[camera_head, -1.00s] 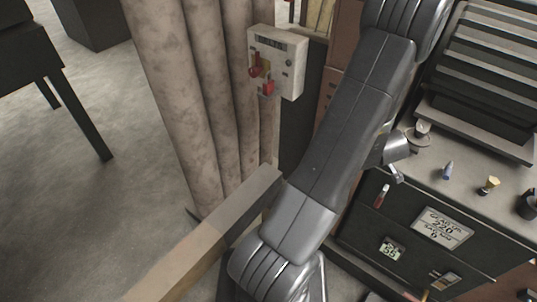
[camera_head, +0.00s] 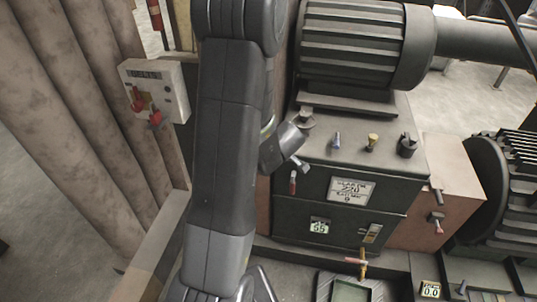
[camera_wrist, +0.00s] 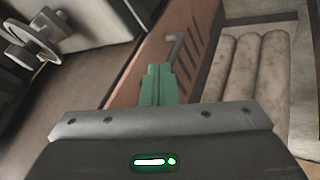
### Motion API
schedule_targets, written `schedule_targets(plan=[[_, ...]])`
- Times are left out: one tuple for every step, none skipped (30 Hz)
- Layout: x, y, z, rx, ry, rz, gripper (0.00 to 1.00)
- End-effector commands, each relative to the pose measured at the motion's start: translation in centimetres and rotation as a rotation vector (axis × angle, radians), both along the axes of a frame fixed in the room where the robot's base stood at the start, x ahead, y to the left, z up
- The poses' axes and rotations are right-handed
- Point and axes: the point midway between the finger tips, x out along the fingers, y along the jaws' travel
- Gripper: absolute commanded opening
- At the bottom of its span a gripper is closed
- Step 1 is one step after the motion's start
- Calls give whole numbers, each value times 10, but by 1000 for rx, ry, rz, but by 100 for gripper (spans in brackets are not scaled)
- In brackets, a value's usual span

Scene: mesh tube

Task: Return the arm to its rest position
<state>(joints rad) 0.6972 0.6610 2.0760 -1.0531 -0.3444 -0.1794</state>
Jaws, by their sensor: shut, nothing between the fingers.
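My arm (camera_head: 222,160) runs nearly upright through the left middle of the head view. My gripper cannot be made out there. In the wrist view the green fingers of my gripper (camera_wrist: 157,85) are together, with nothing between them. They point toward a brown panel (camera_wrist: 150,52) with dark slots and a grey handle.
A dark machine (camera_head: 340,190) with knobs and displays stands right of my arm. A white control box (camera_head: 152,90) with red switches hangs by ribbed columns (camera_head: 60,110) at left. A motor (camera_head: 365,45) sits above the machine. The wrist view shows a handwheel (camera_wrist: 32,40).

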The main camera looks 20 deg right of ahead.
Motion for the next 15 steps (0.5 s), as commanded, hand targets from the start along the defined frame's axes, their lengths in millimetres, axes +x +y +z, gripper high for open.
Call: schedule_targets(plan=[[-6,-1,12,-2,0,-1,0],[-9,-1,15,-1,0,-2,0],[-13,-1,19,-1,0,-2,0],[-15,-1,22,0,0,-2,0],[-16,-1,24,-1,0,-1,0],[-18,-1,26,0,1,0,0],[-20,-1,27,0,1,0,0],[-21,-1,28,0,1,0,0],[-22,-1,29,0,1,0,0],[-22,-1,29,0,1,0,0],[-22,-1,29,0,1,0,0],[-23,-1,29,0,1,0,0],[-23,-1,29,1,2,0,0],[-23,-1,29,1,2,0,0],[-23,-1,29,1,2,0,0]])
